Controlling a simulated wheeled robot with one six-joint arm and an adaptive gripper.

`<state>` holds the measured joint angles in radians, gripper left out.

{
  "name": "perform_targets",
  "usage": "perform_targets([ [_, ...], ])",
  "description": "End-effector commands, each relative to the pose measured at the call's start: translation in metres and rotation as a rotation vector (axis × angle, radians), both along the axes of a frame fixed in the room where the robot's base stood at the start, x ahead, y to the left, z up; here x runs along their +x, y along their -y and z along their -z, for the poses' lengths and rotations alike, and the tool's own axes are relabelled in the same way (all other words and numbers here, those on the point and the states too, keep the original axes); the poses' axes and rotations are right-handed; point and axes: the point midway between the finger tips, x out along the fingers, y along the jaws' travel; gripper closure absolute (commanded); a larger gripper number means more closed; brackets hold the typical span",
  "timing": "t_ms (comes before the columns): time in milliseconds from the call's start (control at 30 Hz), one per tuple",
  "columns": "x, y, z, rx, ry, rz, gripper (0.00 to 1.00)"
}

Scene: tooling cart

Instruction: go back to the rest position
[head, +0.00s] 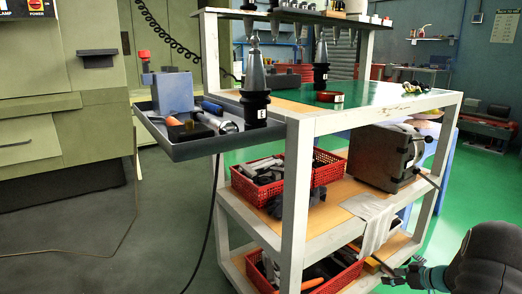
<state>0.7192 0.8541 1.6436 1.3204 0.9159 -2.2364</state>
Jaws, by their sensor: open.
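My gripper (401,275) shows small at the lower right of the head view, at the end of my dark arm. It is open, and I see nothing held in it. It is in front of the right side of the tooling cart (296,205), near the lower shelf's height. I cannot tell how far it is from the cart. A black and grey tool holder (255,90) stands upright at the right end of the grey side tray (190,148). Another tool holder (321,68) stands upright on the cart's green top, behind a red ring (331,97).
Red baskets (258,187) with dark parts sit on the cart's shelves. A grey machine vise (385,155) and a hanging cloth (373,222) are on the middle shelf's right. A large green machine (60,120) stands at left. Green floor is open at right.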

Motion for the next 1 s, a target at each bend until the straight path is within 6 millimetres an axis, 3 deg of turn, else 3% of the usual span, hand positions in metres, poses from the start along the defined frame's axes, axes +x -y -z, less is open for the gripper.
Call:
perform_targets([
  [367, -0.011, -0.005, 0.008, 0.169, -0.161, 0.14, 0.32],
  [467, -0.021, -0.011, 0.017, 0.232, -0.245, 0.185, 0.32],
  [633, -0.058, -0.031, 0.033, 0.357, -0.472, 0.295, 0.32],
  [767, -0.09, -0.052, 0.017, 0.41, -0.654, 0.39, 0.32],
  [1000, -0.144, -0.104, -0.051, 0.374, -0.904, 0.549, 0.32],
])
